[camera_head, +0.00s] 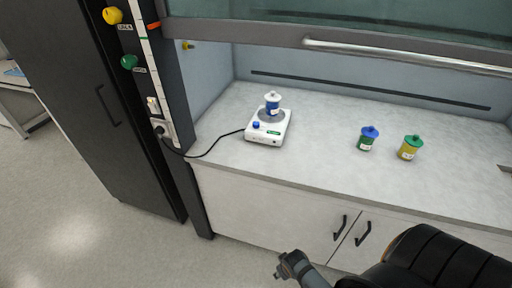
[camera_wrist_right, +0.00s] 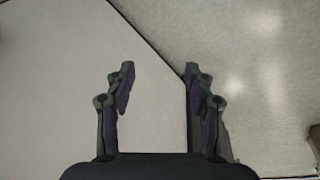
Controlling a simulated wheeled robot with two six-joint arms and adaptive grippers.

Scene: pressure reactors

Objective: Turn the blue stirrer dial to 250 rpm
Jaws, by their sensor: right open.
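The white stirrer (camera_head: 262,135) stands on the fume hood worktop, left of centre in the head view. Its blue dial (camera_head: 256,125) is at the front left of its top; its setting is too small to read. A blue vessel with a white lid (camera_head: 272,105) stands on the stirrer's round grey plate. My right gripper (camera_head: 283,265) is low in front of the cabinet, well below and apart from the stirrer. In the right wrist view its fingers (camera_wrist_right: 158,75) are spread and empty, with pale panel and floor beyond. My left gripper is not in view.
A blue-lidded green jar (camera_head: 367,139) and a green-lidded yellow jar (camera_head: 410,148) stand to the right. A black cable runs from the stirrer to a wall socket (camera_head: 158,130). The raised sash (camera_head: 400,57) hangs above.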

